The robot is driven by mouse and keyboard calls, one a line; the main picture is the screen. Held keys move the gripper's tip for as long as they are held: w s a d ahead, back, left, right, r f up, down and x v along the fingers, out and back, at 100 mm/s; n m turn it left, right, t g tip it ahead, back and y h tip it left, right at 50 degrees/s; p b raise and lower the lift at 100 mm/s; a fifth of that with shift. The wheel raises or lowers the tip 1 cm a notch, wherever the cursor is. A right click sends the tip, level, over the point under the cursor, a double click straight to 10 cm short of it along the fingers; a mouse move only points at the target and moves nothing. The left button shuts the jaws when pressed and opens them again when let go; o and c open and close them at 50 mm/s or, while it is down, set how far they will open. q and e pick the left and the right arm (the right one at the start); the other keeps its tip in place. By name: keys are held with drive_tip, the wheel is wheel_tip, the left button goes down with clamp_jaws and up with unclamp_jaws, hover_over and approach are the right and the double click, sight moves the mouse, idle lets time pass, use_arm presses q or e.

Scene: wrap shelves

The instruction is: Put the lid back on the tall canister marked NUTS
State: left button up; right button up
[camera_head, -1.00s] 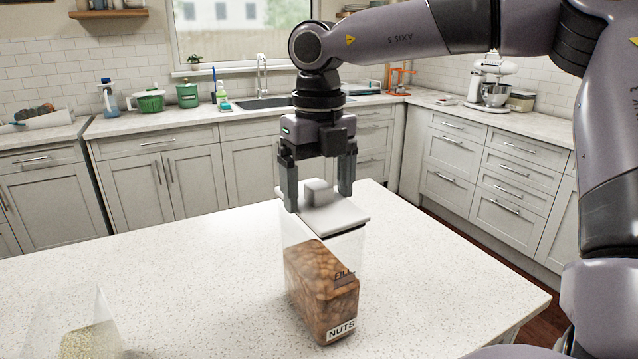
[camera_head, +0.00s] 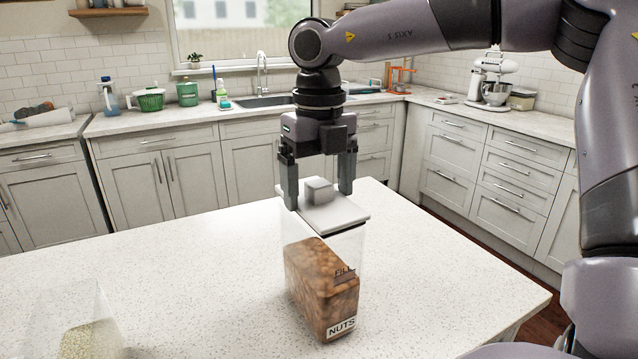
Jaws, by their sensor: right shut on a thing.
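The tall clear canister (camera_head: 322,285) marked NUTS stands upright on the island, partly filled with brown nuts. Its white lid (camera_head: 345,214) with a square grey knob (camera_head: 319,190) lies flat at the canister's mouth. I cannot tell whether it is fully seated or slightly above the rim. My right gripper (camera_head: 319,200) points straight down from above, shut on the lid, with one finger on each side of the knob. The exact contact is hard to see. My left gripper is out of view.
A clear container (camera_head: 88,335) with pale grains stands at the lower left, cut off by the frame. The speckled white island top (camera_head: 180,265) is otherwise clear around the canister. Counters with a sink (camera_head: 265,102) and a mixer (camera_head: 492,80) lie beyond.

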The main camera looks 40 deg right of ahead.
drive_tip(key=shift+f+b, duration=0.6)
drive_tip(key=shift+f, duration=0.05)
idle(0.8)
drive_tip(key=o, duration=0.9)
drive_tip(key=shift+c, duration=0.2)
drive_tip(key=shift+r, duration=0.1)
drive_tip(key=shift+r+p, duration=1.95)
drive_tip(key=shift+r, duration=1.45)
